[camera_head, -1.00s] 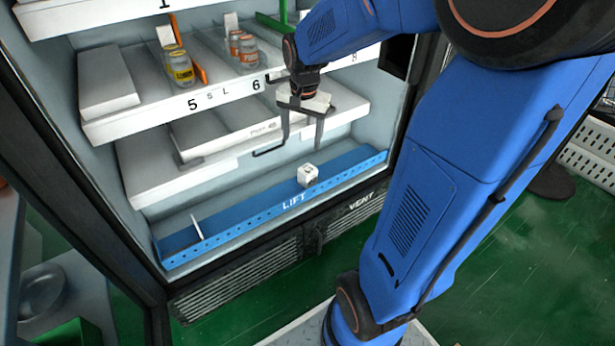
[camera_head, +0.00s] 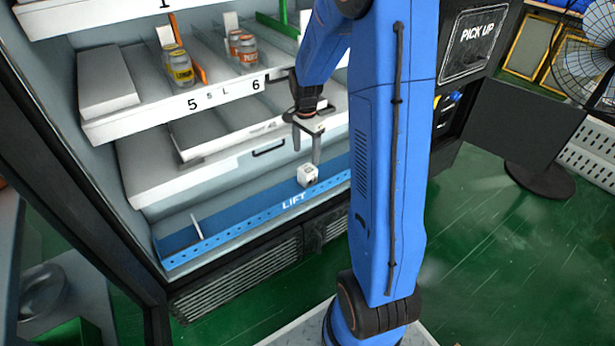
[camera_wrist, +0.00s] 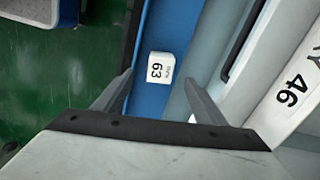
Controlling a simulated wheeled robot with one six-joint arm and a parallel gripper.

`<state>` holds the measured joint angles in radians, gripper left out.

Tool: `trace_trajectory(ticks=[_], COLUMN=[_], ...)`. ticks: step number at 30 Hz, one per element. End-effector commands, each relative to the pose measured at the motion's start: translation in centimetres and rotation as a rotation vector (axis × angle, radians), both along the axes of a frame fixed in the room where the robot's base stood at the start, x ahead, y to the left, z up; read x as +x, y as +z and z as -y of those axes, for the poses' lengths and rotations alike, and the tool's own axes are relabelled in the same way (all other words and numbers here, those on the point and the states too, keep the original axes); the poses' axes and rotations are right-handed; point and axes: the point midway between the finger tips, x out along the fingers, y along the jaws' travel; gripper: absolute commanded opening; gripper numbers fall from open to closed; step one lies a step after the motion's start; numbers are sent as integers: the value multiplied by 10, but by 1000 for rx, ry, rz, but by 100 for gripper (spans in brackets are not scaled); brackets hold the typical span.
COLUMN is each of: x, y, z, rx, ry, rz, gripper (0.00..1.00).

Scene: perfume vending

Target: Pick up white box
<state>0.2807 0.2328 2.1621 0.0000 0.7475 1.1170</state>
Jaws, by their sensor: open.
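The white box (camera_head: 308,176) is small and sits on the blue lift tray (camera_head: 240,222) at the bottom of the vending machine. In the wrist view the white box (camera_wrist: 160,67) lies on the blue strip, with "63" printed on its top face. My gripper (camera_head: 307,157) is open and empty, above and close to the box in the head view. In the wrist view the two fingers of my gripper (camera_wrist: 160,97) are spread to either side, with the box beyond them, roughly between their lines. No contact with the box shows.
A shelf drawer with a black handle (camera_head: 269,147) is just above the tray, beside my gripper. A higher shelf holds jars (camera_head: 179,68). A small upright divider (camera_head: 197,227) stands in the tray's left part. A fan (camera_head: 590,60) stands at the right, over green floor.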

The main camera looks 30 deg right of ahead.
Motion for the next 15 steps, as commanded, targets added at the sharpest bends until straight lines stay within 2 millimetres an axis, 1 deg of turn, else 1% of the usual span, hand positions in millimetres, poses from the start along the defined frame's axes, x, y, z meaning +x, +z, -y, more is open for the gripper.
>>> trace_trajectory(ticks=[1,3,9,12,15], x=[0,0,0,0,0], y=[-10,-22,-54,-64,-69], z=[0,0,0,0,0], rx=[0,0,1,0,0], ry=[0,0,1,1,1], rz=[-3,-3,-2,-1,0], gripper=[65,65,65,65,65])
